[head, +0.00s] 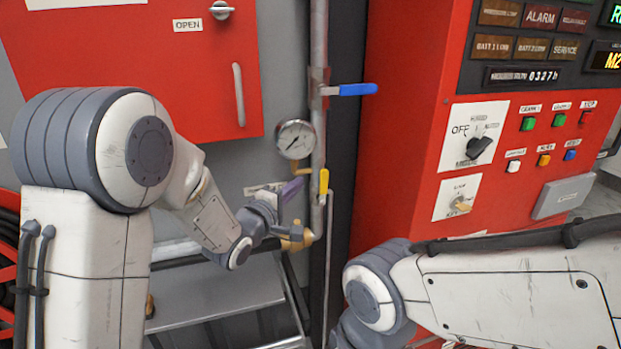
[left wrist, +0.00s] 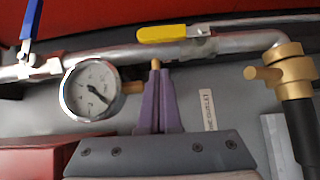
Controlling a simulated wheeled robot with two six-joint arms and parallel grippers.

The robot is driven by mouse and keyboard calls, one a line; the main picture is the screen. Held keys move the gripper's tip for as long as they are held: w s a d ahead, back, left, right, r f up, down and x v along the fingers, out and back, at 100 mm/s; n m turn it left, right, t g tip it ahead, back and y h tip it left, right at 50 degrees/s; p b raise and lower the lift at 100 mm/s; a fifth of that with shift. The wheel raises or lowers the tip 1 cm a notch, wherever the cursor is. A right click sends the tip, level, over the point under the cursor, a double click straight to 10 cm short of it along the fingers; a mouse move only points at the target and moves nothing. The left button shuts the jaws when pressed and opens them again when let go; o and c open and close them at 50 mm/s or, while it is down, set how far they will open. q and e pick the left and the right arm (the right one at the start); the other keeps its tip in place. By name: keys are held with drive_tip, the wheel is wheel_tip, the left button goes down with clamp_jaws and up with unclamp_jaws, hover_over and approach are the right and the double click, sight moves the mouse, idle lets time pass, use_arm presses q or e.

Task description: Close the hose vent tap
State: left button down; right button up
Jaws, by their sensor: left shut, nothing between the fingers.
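A yellow lever (head: 323,182) sits on the vertical pipe, in line with it. It also shows in the left wrist view (left wrist: 175,33), lying along the pipe. I cannot tell for sure whether it is the hose vent tap. My left gripper (head: 300,185) has purple fingers, which are shut and empty. It is left of the pipe, just below the gauge. In the left wrist view the fingertips (left wrist: 161,72) point at the pipe, beside a small brass piece (left wrist: 155,64). Whether they touch it is unclear. My right gripper is out of view.
A round gauge (head: 295,139) stands left of the pipe. A blue lever (head: 358,90) sticks out sideways higher up. A brass fitting (head: 300,238) is at the pipe's lower end. A red control cabinet (head: 400,150) stands at right, a red box (head: 130,60) at upper left.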

sight(323, 188)
use_arm(q)
drive_tip(key=d, duration=0.2)
drive_tip(key=shift+w+d+p, duration=0.25)
drive_tip(key=shift+d+p, duration=0.1)
drive_tip(key=shift+w+d+f, duration=0.1)
drive_tip(key=shift+w+d, duration=0.1)
drive_tip(key=shift+d, duration=0.2)
drive_tip(key=shift+p, duration=0.3)
